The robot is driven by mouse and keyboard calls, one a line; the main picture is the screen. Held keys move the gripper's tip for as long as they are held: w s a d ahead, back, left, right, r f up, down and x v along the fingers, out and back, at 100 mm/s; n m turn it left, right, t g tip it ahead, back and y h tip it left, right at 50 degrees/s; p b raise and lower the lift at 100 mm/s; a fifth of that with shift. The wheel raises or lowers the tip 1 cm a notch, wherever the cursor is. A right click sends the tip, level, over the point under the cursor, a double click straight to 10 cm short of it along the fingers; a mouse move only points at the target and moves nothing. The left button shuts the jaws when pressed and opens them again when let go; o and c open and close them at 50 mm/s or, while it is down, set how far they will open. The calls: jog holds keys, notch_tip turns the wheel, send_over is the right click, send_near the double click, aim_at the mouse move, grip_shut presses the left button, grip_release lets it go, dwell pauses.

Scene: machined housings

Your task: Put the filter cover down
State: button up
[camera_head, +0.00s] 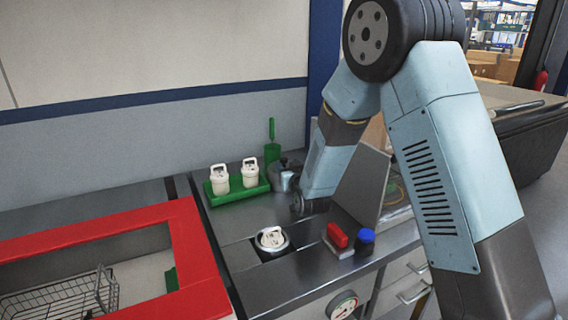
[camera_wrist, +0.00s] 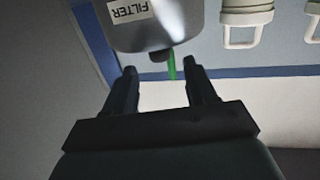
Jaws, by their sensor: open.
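A grey metal filter cover with a white FILTER label (camera_wrist: 130,12) and a dark knob (camera_wrist: 160,55) fills the top of the wrist view, where it shows upside down. In the head view, the grey metal piece beside my arm appears to be this cover (camera_head: 287,181), on the bench near the green tray. My gripper (camera_wrist: 162,78) is open, with nothing between its fingers. The knob shows just beyond the fingertips, apart from them. In the head view the fingers are not clear. A round metal housing (camera_head: 286,246) sunk in the bench holds a white handled cartridge (camera_head: 271,238), uncovered.
A green tray (camera_head: 237,197) holds two white handled cartridges (camera_head: 220,181). A green scoop (camera_head: 272,150) stands behind. A red block (camera_head: 337,237) and a blue-capped bottle (camera_head: 365,241) stand at front right. A red-rimmed bin (camera_head: 197,262) with a wire basket (camera_head: 65,297) is at left.

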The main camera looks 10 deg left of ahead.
jog(key=v, duration=0.6)
